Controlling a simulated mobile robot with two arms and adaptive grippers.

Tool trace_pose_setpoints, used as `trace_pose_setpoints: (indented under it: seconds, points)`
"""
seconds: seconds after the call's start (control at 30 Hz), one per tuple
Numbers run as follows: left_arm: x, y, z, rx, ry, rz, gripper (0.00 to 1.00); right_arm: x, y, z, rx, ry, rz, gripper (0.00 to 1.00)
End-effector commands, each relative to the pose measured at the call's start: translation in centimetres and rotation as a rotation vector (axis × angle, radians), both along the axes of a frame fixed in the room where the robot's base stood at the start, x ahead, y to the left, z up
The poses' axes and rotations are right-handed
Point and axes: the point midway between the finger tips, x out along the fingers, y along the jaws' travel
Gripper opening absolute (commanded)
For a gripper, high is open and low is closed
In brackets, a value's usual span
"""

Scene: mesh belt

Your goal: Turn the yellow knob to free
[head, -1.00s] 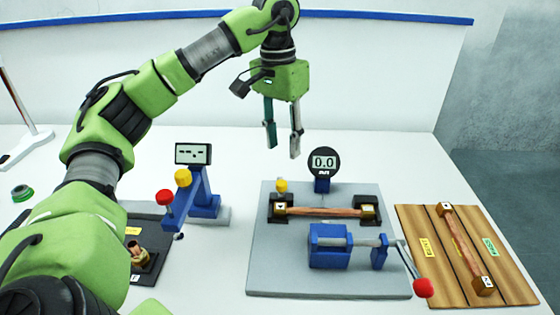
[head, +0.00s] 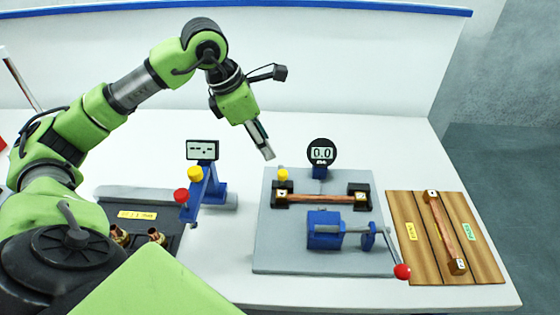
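One yellow knob (head: 283,174) stands on the left black clamp block of a grey base plate (head: 290,262). That block and a right one hold a copper bar (head: 322,198). Another yellow knob (head: 195,173) sits on a blue stand with a small display (head: 202,150), above a red knob (head: 181,196). My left gripper (head: 267,154) points down and right, above and just left of the plate's yellow knob in the picture, apart from it. Its fingers overlap edge-on, so their opening cannot be told. My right gripper is not in view.
A round gauge (head: 321,154) reading 0.0 stands behind the bar. A blue vise (head: 325,230) with a red-tipped lever (head: 402,271) is in front. A wooden board (head: 405,247) with another copper bar lies right. A dark tray (head: 168,219) with copper fittings lies left.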

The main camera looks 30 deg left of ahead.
Motion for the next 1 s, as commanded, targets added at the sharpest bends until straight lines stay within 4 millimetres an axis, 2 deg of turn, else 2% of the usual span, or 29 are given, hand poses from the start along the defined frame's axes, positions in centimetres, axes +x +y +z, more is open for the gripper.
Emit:
trace_pose_setpoints:
  seconds: [0.03, 0.13, 0.37, 0.57, 0.8, 1.0]
  points:
    - [-0.3, 0.1, 0.5, -0.018, 0.005, 0.07, 0.36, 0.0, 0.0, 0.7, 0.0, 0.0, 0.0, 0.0]
    - [-0.5, 0.3, 0.8, -0.052, 0.009, 0.184, 0.36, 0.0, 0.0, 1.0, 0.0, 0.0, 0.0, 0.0]
    - [-0.4, 0.1, 0.3, -0.078, 0.013, 0.262, 0.36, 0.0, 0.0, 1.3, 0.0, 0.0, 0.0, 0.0]
    - [0.8, -0.5, -2.8, -0.078, 0.016, 0.259, 0.36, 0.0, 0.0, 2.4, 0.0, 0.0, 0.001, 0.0]
    - [2.5, -1.3, -7.5, -0.08, 0.016, 0.259, 0.36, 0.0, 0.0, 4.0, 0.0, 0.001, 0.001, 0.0]
    - [3.7, -1.8, -10.4, -0.079, 0.013, 0.259, 0.36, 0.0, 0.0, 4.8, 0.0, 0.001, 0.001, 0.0]
